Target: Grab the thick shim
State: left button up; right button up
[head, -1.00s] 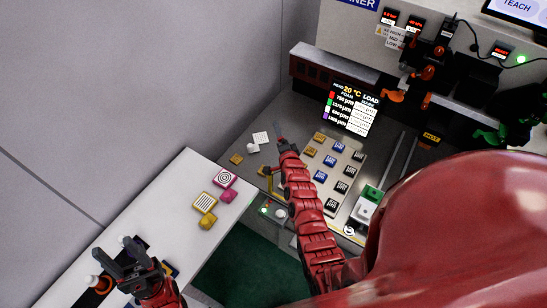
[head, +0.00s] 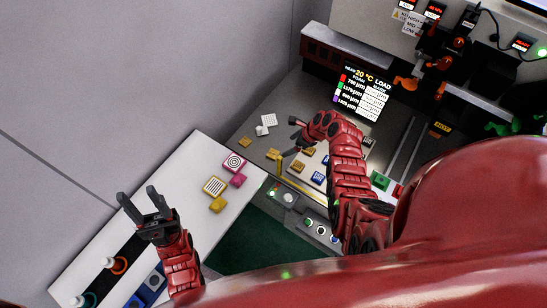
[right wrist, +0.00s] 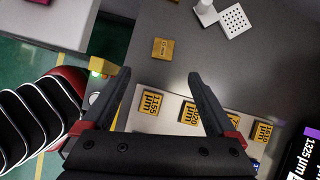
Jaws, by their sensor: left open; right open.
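Yellow shims with printed micron labels lie in a row on a pale board. In the right wrist view, one reads about 1155 µm (right wrist: 151,106) and another about 1120 µm (right wrist: 190,113); one more yellow shim (right wrist: 262,132) lies further right. Blue shims (head: 318,177) are also on the board; which shim is thickest I cannot tell. My right gripper (right wrist: 158,75) is open and empty, its fingers reaching over the board's edge by the yellow shims. It also shows in the head view (head: 295,128). My left gripper (head: 139,194) is open and empty over the white table's left side.
A loose gold square (right wrist: 163,48) and a white perforated plate (right wrist: 235,20) lie on the grey bench. The white table (head: 130,240) holds a target block (head: 234,162) and a striped block (head: 215,186). A reading screen (head: 362,95) stands behind the board.

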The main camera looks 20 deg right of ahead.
jog(key=b, duration=0.6)
send_near(274, 154)
jog(key=shift+s+x, duration=0.2)
jog(key=shift+x, duration=1.05)
jog(key=shift+w+a+f, duration=0.2)
jog(key=shift+w+a, duration=0.05)
jog(key=shift+a, duration=0.1)
jog(key=b+x, duration=0.1)
jog(key=b, duration=0.1)
jog(key=b+x, duration=0.3)
jog(key=b, duration=0.1)
jog(key=shift+w+d+f, duration=0.1)
jog(key=shift+d+f, duration=0.2)
jog(key=shift+w+a+f+b, duration=0.15)
jog(key=shift+a+f+b, duration=0.1)
jog(key=shift+b, duration=0.1)
jog(key=shift+r, duration=0.15)
grip_shut()
